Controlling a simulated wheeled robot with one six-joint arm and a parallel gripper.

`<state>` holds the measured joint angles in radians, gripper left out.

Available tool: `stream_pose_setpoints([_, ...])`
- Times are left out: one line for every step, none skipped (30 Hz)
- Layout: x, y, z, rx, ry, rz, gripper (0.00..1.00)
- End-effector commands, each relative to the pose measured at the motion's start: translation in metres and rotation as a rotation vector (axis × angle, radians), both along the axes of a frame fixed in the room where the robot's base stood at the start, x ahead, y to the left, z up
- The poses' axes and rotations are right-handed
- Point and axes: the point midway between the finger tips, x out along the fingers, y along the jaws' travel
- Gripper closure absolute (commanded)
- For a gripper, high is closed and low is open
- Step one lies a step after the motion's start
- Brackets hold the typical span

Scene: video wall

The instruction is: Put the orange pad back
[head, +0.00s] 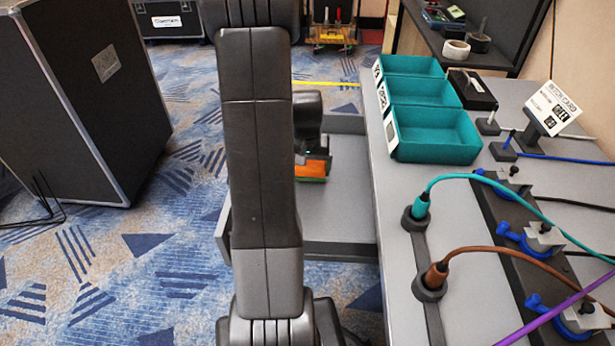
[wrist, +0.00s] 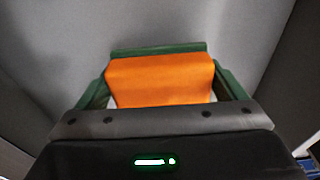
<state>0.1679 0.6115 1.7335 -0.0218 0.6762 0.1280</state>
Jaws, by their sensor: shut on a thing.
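The orange pad (wrist: 160,80) sits between the green fingers of my gripper (wrist: 160,90) in the wrist view, and the gripper is shut on it. In the head view the orange pad (head: 312,169) shows at the end of my gripper (head: 312,165), over the grey open drawer (head: 340,228) to the left of the bench. My arm hides part of the drawer. In the wrist view grey drawer surfaces lie behind the pad. I cannot tell whether the pad touches the drawer floor.
The grey bench (head: 385,240) stands at the right. It holds teal bins (head: 435,135), a teal cable plug (head: 421,205), a brown cable plug (head: 435,275) and a small card sign (head: 553,107). A black case (head: 90,100) stands on the carpet at the left.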

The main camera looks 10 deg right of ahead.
Motion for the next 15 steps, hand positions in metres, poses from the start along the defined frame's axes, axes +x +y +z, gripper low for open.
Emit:
stream_pose_setpoints([-0.001,0.0,-0.01,0.001,0.004,0.0,0.28])
stream_pose_setpoints([-0.001,0.0,-0.015,0.0,0.005,0.0,0.28])
stream_pose_setpoints([-0.001,0.0,-0.021,0.0,0.005,0.0,0.28])
stream_pose_setpoints([-0.001,0.0,-0.025,0.0,0.005,0.0,0.28])
stream_pose_setpoints([-0.001,0.0,-0.029,0.0,0.004,0.0,0.28])
stream_pose_setpoints([-0.001,0.0,-0.031,0.001,0.003,0.0,0.28])
stream_pose_setpoints([-0.001,0.0,-0.032,0.001,0.002,0.0,0.28])
stream_pose_setpoints([-0.001,0.0,-0.031,0.001,0.002,0.0,0.28])
stream_pose_setpoints([0.0,0.0,-0.031,0.0,0.001,0.0,0.28])
stream_pose_setpoints([0.0,0.0,-0.03,0.0,0.001,0.0,0.28])
stream_pose_setpoints([0.0,0.0,-0.03,0.0,0.001,0.0,0.28])
stream_pose_setpoints([0.0,0.0,-0.03,0.0,0.001,0.0,0.28])
stream_pose_setpoints([0.0,0.0,-0.03,0.0,0.001,0.0,0.28])
stream_pose_setpoints([0.0,0.0,-0.031,0.0,0.001,0.0,0.28])
stream_pose_setpoints([0.0,0.0,-0.032,0.0,0.001,0.0,0.28])
